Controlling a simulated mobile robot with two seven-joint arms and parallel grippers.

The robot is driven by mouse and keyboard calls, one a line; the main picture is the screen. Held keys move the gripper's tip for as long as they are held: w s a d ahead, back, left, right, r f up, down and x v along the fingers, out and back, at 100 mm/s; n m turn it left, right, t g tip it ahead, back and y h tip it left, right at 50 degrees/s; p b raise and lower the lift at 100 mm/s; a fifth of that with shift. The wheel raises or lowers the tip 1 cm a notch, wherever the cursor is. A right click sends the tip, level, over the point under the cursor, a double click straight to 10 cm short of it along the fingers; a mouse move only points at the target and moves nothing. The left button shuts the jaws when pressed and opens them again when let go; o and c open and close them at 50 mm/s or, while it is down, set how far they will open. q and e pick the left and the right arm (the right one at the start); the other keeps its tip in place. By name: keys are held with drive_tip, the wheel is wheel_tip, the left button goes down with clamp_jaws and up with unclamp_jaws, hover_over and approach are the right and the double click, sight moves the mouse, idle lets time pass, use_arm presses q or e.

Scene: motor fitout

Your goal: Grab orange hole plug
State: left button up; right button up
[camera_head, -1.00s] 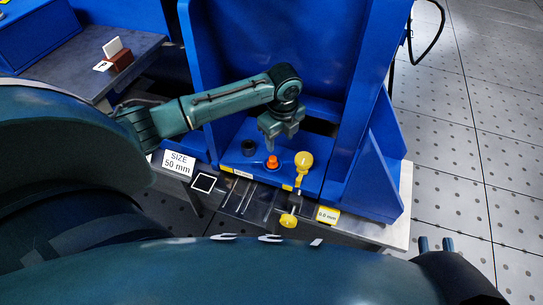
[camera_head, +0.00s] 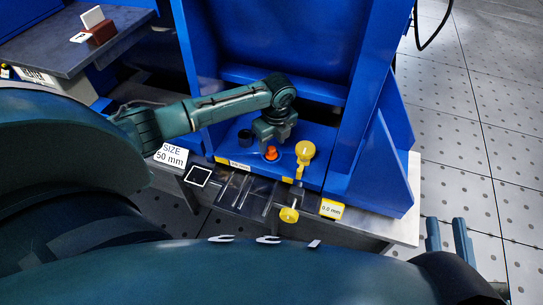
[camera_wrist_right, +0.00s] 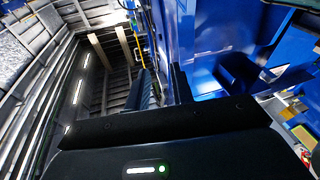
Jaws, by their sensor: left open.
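The orange hole plug (camera_head: 271,154) stands on the blue shelf of the fixture, in the middle of the head view. My left gripper (camera_head: 268,146) points down right above it and hides its top and back. Its jaws are open around or just over the plug; I cannot tell whether they touch it. My right gripper (camera_head: 448,236) is far to the right, away from the plug, with its two fingers apart and nothing between them. Its fingers also show in the right wrist view (camera_wrist_right: 159,90).
A dark round part (camera_head: 245,138) stands left of the plug and a yellow knob (camera_head: 305,151) close on its right. Blue fixture walls (camera_head: 382,150) rise behind and to the right. A "SIZE 50 mm" sign (camera_head: 171,155) and a yellow-edged "0.0 mm" label (camera_head: 331,209) are in front.

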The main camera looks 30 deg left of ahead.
use_arm(q)
wheel_tip(320, 180, down, 2)
drive_tip(key=shift+a+f+b, duration=0.1)
drive_tip(key=shift+b, duration=0.2)
drive_tip(key=shift+f, duration=0.25)
drive_tip(key=shift+r, duration=0.1)
drive_tip(key=c, duration=1.1)
use_arm(e)
drive_tip(key=shift+a+r, duration=0.15)
drive_tip(key=shift+a, duration=0.05)
use_arm(q)
drive_tip(key=shift+o, duration=0.2)
